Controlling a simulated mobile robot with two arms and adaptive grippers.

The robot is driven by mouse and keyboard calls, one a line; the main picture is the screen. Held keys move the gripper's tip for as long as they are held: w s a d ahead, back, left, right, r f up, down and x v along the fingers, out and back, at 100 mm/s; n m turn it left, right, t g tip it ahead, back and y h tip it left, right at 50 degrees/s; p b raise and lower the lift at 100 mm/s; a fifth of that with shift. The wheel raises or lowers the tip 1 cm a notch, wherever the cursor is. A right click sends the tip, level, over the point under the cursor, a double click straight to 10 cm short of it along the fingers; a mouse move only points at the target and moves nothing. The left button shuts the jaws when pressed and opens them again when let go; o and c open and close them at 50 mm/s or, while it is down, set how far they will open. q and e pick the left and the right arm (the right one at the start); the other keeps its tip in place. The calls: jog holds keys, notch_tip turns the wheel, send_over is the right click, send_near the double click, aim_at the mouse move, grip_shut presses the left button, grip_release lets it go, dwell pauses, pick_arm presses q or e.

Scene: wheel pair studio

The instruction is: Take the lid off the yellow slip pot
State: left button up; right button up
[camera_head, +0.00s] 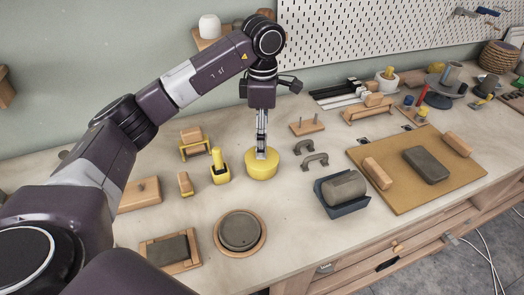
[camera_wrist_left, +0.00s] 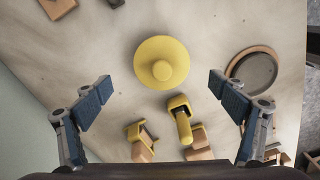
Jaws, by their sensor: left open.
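The yellow slip pot (camera_head: 262,170) stands on the bench below my left gripper (camera_head: 261,150). In the left wrist view its round yellow lid (camera_wrist_left: 148,52) shows from above, with a raised knob (camera_wrist_left: 162,70) at its middle. The lid sits on the pot. In that view my left gripper (camera_wrist_left: 160,86) has its two blue-padded fingers spread wide, with nothing between them. The pot is ahead of the fingertips and apart from them. In the head view the fingers hide part of the lid and its knob. My right gripper is not in view.
A yellow holder with a handled tool (camera_head: 220,172) stands close left of the pot. A round wooden board with a grey disc (camera_head: 240,230) is in front. Two dark handles (camera_head: 314,160) lie to the right. A blue cradle with a clay roll (camera_head: 343,188) is further right.

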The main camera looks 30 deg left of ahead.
pick_arm(q)
jog(key=shift+s+f, duration=0.2)
jog(key=shift+f, duration=0.15)
notch_tip(320, 180, down, 5)
jog(key=shift+r+p, duration=0.2)
jog(key=shift+p, duration=0.8)
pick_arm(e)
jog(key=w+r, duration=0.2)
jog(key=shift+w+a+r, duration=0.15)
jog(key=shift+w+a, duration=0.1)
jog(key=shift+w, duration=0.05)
pick_arm(q)
jog(key=c, duration=0.7)
jog(key=shift+s, duration=0.1)
jog(key=c, duration=1.3)
grip_shut()
jog(key=shift+f, duration=0.1)
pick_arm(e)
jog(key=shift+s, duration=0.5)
